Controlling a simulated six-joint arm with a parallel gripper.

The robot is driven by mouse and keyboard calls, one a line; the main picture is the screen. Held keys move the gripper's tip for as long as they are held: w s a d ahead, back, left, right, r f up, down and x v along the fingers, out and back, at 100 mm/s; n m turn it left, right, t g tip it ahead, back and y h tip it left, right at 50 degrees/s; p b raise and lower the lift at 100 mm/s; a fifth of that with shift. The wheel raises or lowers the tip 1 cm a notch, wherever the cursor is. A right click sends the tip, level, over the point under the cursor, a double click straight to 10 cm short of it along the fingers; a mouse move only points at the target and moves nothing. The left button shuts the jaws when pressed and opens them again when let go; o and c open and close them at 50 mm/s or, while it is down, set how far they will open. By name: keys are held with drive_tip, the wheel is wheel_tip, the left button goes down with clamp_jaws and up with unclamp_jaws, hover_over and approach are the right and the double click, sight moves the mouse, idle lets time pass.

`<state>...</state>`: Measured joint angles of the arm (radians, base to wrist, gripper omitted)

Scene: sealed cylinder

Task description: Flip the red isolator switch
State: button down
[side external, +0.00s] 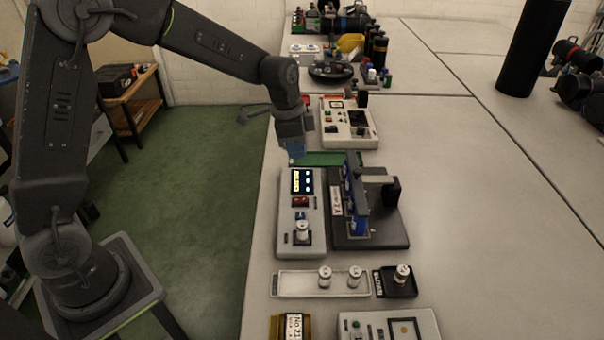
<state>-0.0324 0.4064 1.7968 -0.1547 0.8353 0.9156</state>
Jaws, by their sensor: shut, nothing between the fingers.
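A red switch (300,202) sits on a pale control box (287,236), just below its lit display (302,181). I take it to be the isolator switch; its position is too small to tell. A small silver-white cylinder (302,231) stands on the same box, nearer the camera than the switch. My gripper (295,160) is shut and empty. It points down near the far end of the box, beyond the display and apart from the red switch. Its fingertips are small and partly dark, and their exact height is unclear.
A blue-and-black fixture (356,205) on a dark base stands right of the box. A white tray (300,284) with two cylinders and a black holder (380,285) with one lie nearer. Another pale device (362,137) stands beyond a green board (345,158).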

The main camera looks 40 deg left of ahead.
sight(301, 201)
drive_tip(key=f, duration=0.4)
drive_tip(key=w+d+f, duration=0.1)
drive_tip(key=f, duration=0.8)
drive_tip(key=shift+w+d+f, duration=0.2)
drive_tip(key=shift+w+d, duration=0.05)
drive_tip(key=shift+w+d+f+g+y, duration=0.1)
drive_tip(key=shift+d+f+g+y, duration=0.1)
drive_tip(key=shift+f+g+y, duration=0.25)
drive_tip(key=shift+f, duration=0.1)
drive_tip(key=shift+s+a, duration=0.1)
drive_tip(key=shift+s, duration=0.1)
drive_tip(key=shift+s+a+r, duration=0.3)
drive_tip(key=shift+s+a, duration=0.2)
drive_tip(key=shift+r, duration=0.1)
